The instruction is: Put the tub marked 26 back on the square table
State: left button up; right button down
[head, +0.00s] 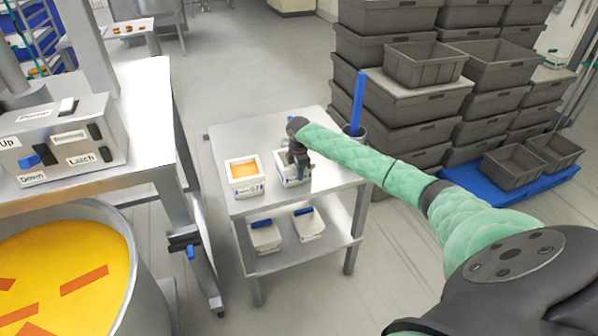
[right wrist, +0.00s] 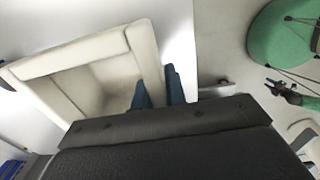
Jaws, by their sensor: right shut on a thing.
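My right gripper (head: 298,158) reaches over the square table (head: 330,176) and is shut on the wall of a white tub (head: 286,179). The right wrist view shows this tub (right wrist: 58,98) empty inside, with the dark fingers (right wrist: 160,90) on its right wall. The tub is at the tabletop's right half; whether it rests on the top or hangs just above is unclear. Its number is too hidden to read. Beside it on the left stands a second white tub (head: 246,188) with orange filling and a label that seems to read 07. My left gripper is out of view.
Two white tubs with blue handles (head: 264,236) (head: 309,224) sit on the lower shelf. A grey container with a blue stick (head: 357,105) stands behind the table's right side. A large vat of orange liquid (head: 65,265) and a control box (head: 62,140) are left. Grey crates (head: 400,110) are stacked at right.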

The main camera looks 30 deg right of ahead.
jog(key=c, duration=1.4)
grip_release()
jog(key=shift+f, duration=0.1)
jog(key=shift+c, duration=0.2)
